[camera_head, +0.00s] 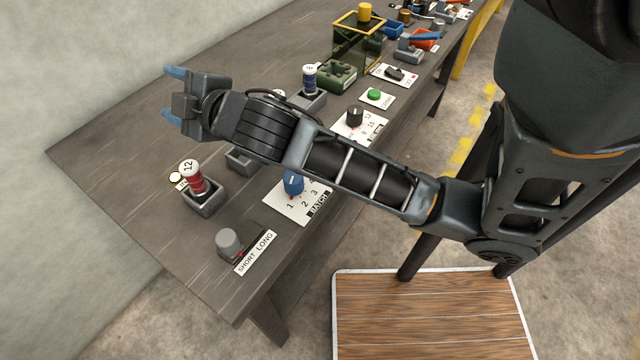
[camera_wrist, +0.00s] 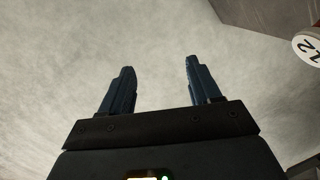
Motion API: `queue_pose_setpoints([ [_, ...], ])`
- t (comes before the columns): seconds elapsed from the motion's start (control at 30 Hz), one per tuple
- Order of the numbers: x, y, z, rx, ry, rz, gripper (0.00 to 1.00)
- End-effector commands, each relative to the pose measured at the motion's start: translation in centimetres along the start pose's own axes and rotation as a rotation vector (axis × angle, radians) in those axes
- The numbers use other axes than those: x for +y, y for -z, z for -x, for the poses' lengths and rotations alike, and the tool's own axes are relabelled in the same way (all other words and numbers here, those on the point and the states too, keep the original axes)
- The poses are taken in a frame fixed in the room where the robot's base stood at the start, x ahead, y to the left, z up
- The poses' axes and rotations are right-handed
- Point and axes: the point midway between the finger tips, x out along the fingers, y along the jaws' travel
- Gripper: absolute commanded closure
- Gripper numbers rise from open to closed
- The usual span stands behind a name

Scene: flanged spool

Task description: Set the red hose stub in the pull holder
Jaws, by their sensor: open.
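The red hose stub (camera_head: 197,184), with a white round top marked 12, stands slightly tilted in a grey square holder (camera_head: 205,205) near the left end of the table. Its white top also shows at the right edge of the wrist view (camera_wrist: 308,47). Another grey holder (camera_head: 240,162) sits just behind it, partly hidden by my arm; I cannot tell which is the pull holder. My gripper (camera_head: 172,95) is open and empty, its blue fingers apart, up and away from the red stub, towards the wall. The wrist view also shows the fingers (camera_wrist: 158,85) with nothing between them.
A blue spool (camera_head: 309,78) stands in a grey holder farther along. Near the front are a blue knob (camera_head: 292,184) on a BATCH plate and a grey knob (camera_head: 228,242) by a SHORT LONG label. A green button (camera_head: 374,94) and a yellow-framed box (camera_head: 358,42) lie beyond my arm.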

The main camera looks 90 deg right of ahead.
Motion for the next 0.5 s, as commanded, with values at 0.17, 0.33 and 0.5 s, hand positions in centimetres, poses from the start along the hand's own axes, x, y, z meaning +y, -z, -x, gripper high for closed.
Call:
queue_pose_setpoints([
  [0.17,-5.7,-0.6,6.1,0.136,0.177,-0.071,0.37],
  [0.33,-9.9,-1.0,13.4,0.216,0.348,-0.221,0.37],
  [0.5,-12.3,-1.0,21.4,0.24,0.497,-0.433,0.37],
])
